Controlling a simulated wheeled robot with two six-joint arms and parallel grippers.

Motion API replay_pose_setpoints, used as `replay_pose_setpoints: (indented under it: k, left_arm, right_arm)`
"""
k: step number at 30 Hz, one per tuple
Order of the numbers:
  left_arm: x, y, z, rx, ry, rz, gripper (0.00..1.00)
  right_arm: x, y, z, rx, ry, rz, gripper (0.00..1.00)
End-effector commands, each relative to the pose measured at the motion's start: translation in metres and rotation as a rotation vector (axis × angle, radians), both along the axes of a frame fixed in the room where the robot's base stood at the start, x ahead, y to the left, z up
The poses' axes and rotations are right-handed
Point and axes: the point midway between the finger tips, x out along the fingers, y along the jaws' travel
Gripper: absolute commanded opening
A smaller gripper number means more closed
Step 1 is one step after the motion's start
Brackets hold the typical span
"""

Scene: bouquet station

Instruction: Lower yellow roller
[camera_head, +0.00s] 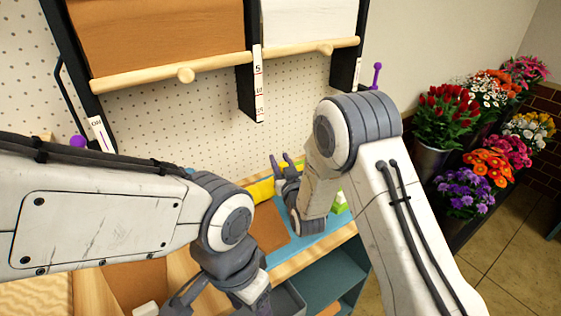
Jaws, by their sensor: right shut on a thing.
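A yellow roller (261,190) shows in the head view low against the pegboard, at the back of the blue work surface. My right gripper (281,166) is at its right end and is shut on it, with a bit of yellow between the fingertips. The fingers and wrist hide the roller's right part, so the exact grip is hard to see. My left gripper (180,294) is low at the bottom of the view, away from the roller. Its fingers are partly cut off and its opening is unclear.
Brown and white paper rolls with a wooden bar (185,75) hang above on black brackets. A brown sheet (269,228) lies on the blue surface (318,232). Open shelves (330,275) are below. Flower buckets (430,160) stand at the right.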

Motion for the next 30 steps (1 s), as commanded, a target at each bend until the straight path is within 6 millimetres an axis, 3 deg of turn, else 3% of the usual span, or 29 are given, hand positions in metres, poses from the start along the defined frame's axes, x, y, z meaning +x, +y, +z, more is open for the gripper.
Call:
replay_pose_setpoints:
  k: [1,2,4,17,30]
  left_arm:
    - [0.0,0.0,0.001,0.0,0.0,0.0,0.65]
    - [0.0,0.0,0.001,0.0,0.0,0.0,0.65]
    - [0.0,0.0,0.001,0.0,0.0,0.0,0.65]
    - [0.0,0.0,-0.003,0.0,0.0,0.0,0.65]
    - [0.0,0.0,-0.026,0.0,0.0,0.0,0.65]
  right_arm:
    - [0.0,0.0,0.001,0.001,-0.002,0.0,0.0]
    - [0.0,0.0,0.001,0.001,-0.002,0.0,0.38]
    - [0.0,0.0,0.001,0.001,-0.003,0.0,0.65]
    - [-0.007,-0.002,0.0,0.0,-0.001,0.0,0.65]
    - [-0.082,-0.023,-0.001,0.0,-0.001,0.0,0.65]
